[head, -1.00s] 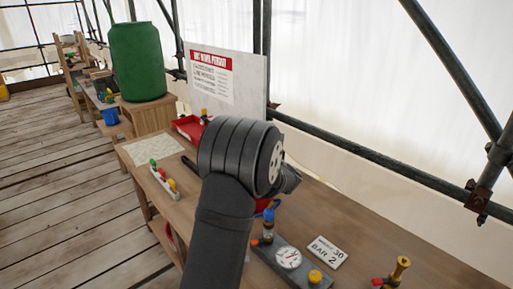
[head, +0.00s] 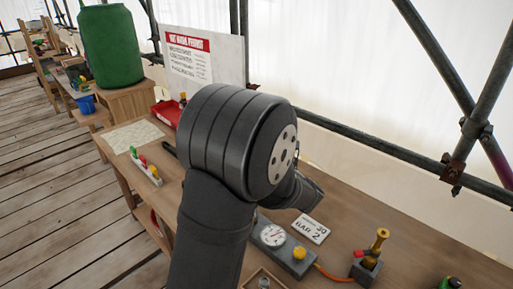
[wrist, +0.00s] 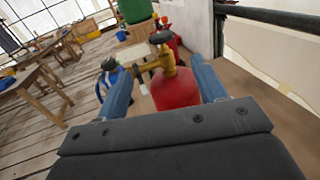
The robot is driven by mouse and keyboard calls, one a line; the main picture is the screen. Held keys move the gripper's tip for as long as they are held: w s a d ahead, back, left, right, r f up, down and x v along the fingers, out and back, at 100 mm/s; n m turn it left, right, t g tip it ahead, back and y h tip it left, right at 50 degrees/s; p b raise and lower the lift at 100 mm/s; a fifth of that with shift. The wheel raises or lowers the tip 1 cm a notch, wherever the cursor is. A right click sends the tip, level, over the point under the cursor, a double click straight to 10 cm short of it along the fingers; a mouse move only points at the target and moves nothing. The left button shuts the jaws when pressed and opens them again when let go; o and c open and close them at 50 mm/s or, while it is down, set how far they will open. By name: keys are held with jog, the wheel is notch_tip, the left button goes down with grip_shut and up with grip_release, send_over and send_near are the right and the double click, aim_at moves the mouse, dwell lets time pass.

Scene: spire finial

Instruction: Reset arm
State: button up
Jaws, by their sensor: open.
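My gripper (wrist: 165,88) shows in the wrist view with its two blue-grey fingers spread apart, open. Beyond and between the fingers stands a red cylinder (wrist: 176,90) with a brass valve and a dark knob on top. I cannot tell whether either finger touches it. In the head view my dark arm covers the middle of the bench, and the gripper and the red cylinder are hidden behind it.
The wooden bench (head: 335,260) carries a gauge block (head: 283,245), a "BAR 2" card (head: 306,228), a brass fitting (head: 376,246), a paper sheet (head: 132,137) and a red tray (head: 167,112). A permit board (head: 205,60) and scaffold pipes (head: 395,155) stand behind. A green drum (head: 111,45) is at back left.

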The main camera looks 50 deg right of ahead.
dwell(0.4)
jog(key=x, duration=1.7)
jog(key=shift+w+f, duration=0.1)
jog(key=shift+w, duration=0.05)
jog(key=shift+w, duration=0.2)
jog(key=shift+s+n+y, duration=0.45)
jog(key=shift+n+y, duration=0.15)
jog(key=shift+y, duration=0.3)
jog(key=s+a, duration=0.3)
jog(key=s, duration=1.4)
jog(key=w+a+m+g+h, duration=0.3)
jog(key=a+m+h, duration=0.2)
jog(key=a+h, duration=0.2)
jog(key=shift+w+a+f+m+h, duration=0.2)
jog(key=shift+w+f+m+h, duration=0.15)
jog(key=shift+h, duration=0.25)
jog(key=shift+r, duration=0.1)
dwell(1.5)
